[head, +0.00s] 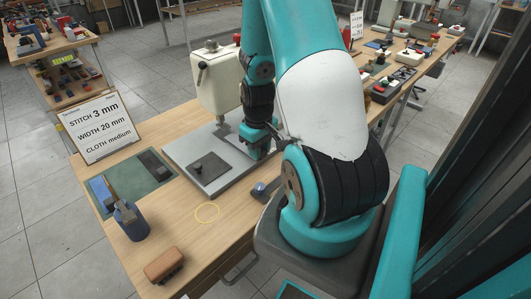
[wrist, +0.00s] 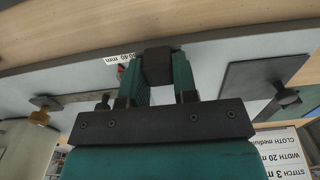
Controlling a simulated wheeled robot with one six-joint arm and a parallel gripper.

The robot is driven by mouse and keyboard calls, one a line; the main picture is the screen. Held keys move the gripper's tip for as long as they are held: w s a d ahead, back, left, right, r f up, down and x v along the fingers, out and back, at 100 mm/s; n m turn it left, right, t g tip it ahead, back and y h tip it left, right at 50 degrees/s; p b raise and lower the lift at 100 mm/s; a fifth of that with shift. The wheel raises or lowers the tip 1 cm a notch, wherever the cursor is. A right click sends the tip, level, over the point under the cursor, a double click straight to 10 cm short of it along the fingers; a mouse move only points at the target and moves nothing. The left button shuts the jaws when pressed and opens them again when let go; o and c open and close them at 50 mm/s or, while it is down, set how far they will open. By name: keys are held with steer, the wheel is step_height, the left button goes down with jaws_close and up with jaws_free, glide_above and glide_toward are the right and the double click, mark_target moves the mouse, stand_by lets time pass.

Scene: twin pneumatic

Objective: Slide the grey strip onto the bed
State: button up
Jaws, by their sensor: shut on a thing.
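A dark grey strip (head: 155,164) lies on the green mat (head: 130,179) at the table's left. The light grey bed (head: 184,149) extends under and in front of the cream machine (head: 213,85). My gripper (head: 259,149) is low over the bed's right part, apart from the strip. In the wrist view its teal fingers (wrist: 166,88) are shut on a dark block (wrist: 158,66), beside a scale label. The block's lower part is hidden.
A sign (head: 100,126) stands behind the mat. A brass knob (wrist: 40,117) is at left in the wrist view.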

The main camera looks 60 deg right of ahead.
steer(key=shift+w+d+f, duration=0.1)
steer(key=shift+w+d, duration=0.1)
steer(key=shift+w, duration=0.75)
steer(key=shift+w+d+r, duration=0.1)
steer(key=shift+w+d, duration=0.15)
steer(key=shift+w, duration=0.75)
steer(key=shift+w+d+f, duration=0.1)
steer(key=shift+w+d, duration=0.1)
steer(key=shift+w, duration=0.75)
steer(key=shift+f, duration=0.35)
steer(key=o, duration=1)
step_height(320, 180, up, 17)
steer(key=shift+r, duration=0.2)
